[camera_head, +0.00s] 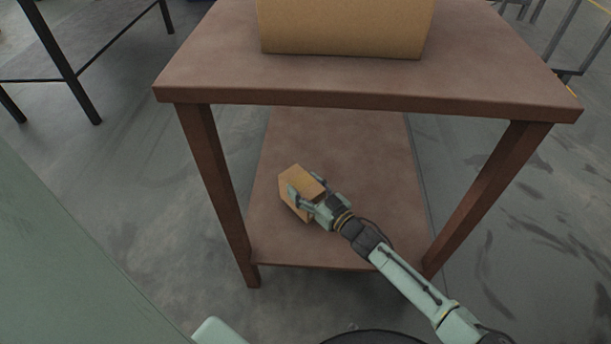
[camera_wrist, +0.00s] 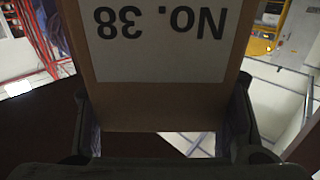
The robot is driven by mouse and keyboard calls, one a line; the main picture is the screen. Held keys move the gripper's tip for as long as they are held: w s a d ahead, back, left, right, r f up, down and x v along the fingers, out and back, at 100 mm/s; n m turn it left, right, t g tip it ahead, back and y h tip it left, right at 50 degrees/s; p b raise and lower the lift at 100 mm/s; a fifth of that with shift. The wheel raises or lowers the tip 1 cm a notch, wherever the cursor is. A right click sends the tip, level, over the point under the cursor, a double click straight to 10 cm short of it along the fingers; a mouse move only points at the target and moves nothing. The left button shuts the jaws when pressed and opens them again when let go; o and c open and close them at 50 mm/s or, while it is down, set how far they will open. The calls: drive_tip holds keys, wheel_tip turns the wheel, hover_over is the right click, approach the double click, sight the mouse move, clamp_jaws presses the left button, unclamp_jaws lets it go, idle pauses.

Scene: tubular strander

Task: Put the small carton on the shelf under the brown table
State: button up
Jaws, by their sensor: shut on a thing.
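The small carton (camera_head: 302,189) is a light brown box held in my gripper (camera_head: 312,196), between its two fingers. In the head view it shows over the lower shelf (camera_head: 345,150) of the brown table, towards the shelf's left side; I cannot tell whether it touches the shelf. In the wrist view the carton (camera_wrist: 160,95) fills the middle, with a white label reading "No. 38" upside down, and the fingers close on both its sides. The brown table's top (camera_head: 380,85) stands above the shelf, and my arm reaches in from the front right.
A large cardboard box (camera_head: 345,28) stands on the tabletop. The table's front legs (camera_head: 215,190) and (camera_head: 490,195) flank the opening. The visible shelf around the carton is clear. A dark metal frame (camera_head: 65,65) stands at the upper left, and grey railings (camera_head: 565,40) at the upper right.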

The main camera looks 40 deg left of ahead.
drive_tip(key=shift+f+b, duration=0.3)
drive_tip(key=shift+f, duration=1.15)
drive_tip(key=shift+f, duration=0.1)
drive_tip(key=o, duration=1.6)
drive_tip(key=shift+f, duration=0.1)
drive_tip(key=shift+d+r, duration=0.1)
drive_tip(key=shift+r, duration=0.1)
drive_tip(key=p+v, duration=0.1)
drive_tip(key=v, duration=1.1)
drive_tip(key=shift+f, duration=0.1)
